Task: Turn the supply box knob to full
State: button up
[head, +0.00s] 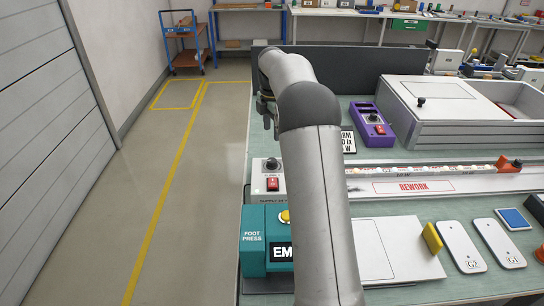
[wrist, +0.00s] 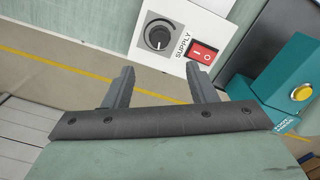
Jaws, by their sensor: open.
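The supply box (head: 258,181) is a white box at the left edge of the bench in the head view, partly hidden by my arm. It has a dark round knob (head: 272,164) above a red switch. In the wrist view the supply box (wrist: 180,22) shows tilted at the top, with the knob (wrist: 158,35), the red switch (wrist: 202,52) and the word SUPPLY. The knob's exact setting is too small to read. My gripper (wrist: 161,72) is open and empty. In the wrist view its fingertips appear just below the knob and switch, apart from the knob.
A teal foot-press box (head: 254,255) with a yellow button stands just in front of the supply box; it also shows in the wrist view (wrist: 285,75). A purple box (head: 375,128) with another knob and red switch stands farther back. Open floor lies left of the bench.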

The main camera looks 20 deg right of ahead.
aim_at(272, 160)
notch_tip(272, 160, down, 12)
jog(key=shift+r+p, duration=0.1)
jog(key=shift+p, duration=0.75)
jog(key=shift+c, duration=0.3)
jog(key=c, duration=0.9)
